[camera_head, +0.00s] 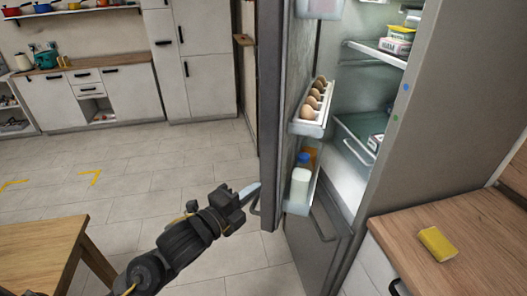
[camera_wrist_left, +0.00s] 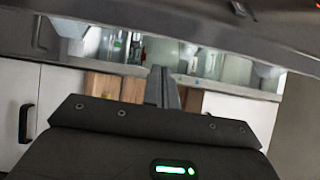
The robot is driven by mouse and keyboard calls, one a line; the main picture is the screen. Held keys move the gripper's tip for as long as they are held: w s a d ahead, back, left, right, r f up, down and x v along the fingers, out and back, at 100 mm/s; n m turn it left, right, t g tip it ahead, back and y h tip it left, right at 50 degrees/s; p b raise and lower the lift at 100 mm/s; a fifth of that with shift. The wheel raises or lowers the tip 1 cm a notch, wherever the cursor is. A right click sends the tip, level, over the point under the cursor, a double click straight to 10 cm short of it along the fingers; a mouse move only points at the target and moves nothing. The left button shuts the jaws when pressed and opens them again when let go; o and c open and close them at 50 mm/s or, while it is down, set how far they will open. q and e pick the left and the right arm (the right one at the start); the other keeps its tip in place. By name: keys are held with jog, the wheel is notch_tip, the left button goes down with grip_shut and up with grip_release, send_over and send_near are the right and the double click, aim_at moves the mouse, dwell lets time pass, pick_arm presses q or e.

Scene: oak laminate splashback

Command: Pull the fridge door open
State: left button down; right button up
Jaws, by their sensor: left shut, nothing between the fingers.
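The fridge door (camera_head: 270,110) stands wide open and is seen nearly edge-on in the head view. Its inner side carries an egg rack (camera_head: 313,108) and a lower shelf with bottles (camera_head: 300,184). The lit fridge interior (camera_head: 365,115) shows to the right of it. A dark handle (camera_head: 255,200) sticks out low on the door's outer side. My left gripper (camera_head: 250,190) is at the outer side by this handle, shut and empty. Whether it touches the door or handle I cannot tell. Its shut fingers (camera_wrist_left: 161,85) also show in the left wrist view. My right gripper is not in view.
A wooden counter (camera_head: 455,225) with a yellow sponge (camera_head: 437,243) stands right of the fridge. A wooden table (camera_head: 40,245) is at the lower left. White cabinets (camera_head: 95,95) line the back wall. The tiled floor (camera_head: 150,165) between is clear.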

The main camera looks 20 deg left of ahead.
aim_at(267, 164)
pick_arm(q)
jog(key=p+x, duration=0.3)
jog(key=x, duration=0.6)
jog(key=shift+w+r, duration=0.1)
jog(key=shift+w, duration=0.1)
jog(key=shift+w+p, duration=0.5)
jog(key=shift+p, duration=0.05)
jog(key=a+p, duration=0.1)
jog(key=a, duration=0.2)
jog(key=shift+s+a, duration=0.1)
jog(key=shift+a, duration=0.05)
jog(key=shift+a+f+p, duration=0.2)
jog(key=shift+a+p, duration=0.1)
jog(key=shift+a, duration=0.1)
jog(key=shift+d, duration=0.15)
